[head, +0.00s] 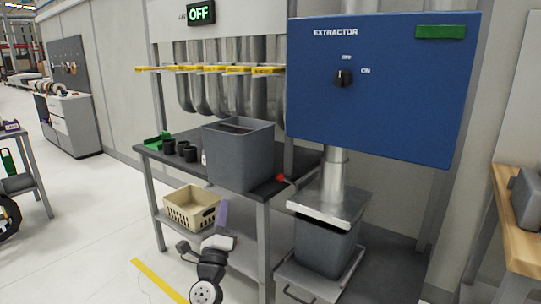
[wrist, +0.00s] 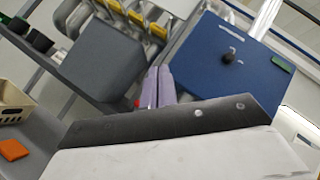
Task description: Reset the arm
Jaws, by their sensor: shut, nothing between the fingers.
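My gripper (head: 223,203) shows in the head view low in front of the workbench, with its purple fingers pointing up beside the beige basket. In the wrist view my gripper (wrist: 159,70) has its two purple fingers side by side and closed, with nothing between them. The fingers appear clear of the bench and bins. My arm rises from the bottom of the head view, bent at a dark joint below the gripper.
The workbench (head: 262,202) holds a grey bin (head: 238,158), black cups (head: 188,153) and a green tray (head: 158,141). A beige basket (head: 192,207) sits on its lower shelf.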

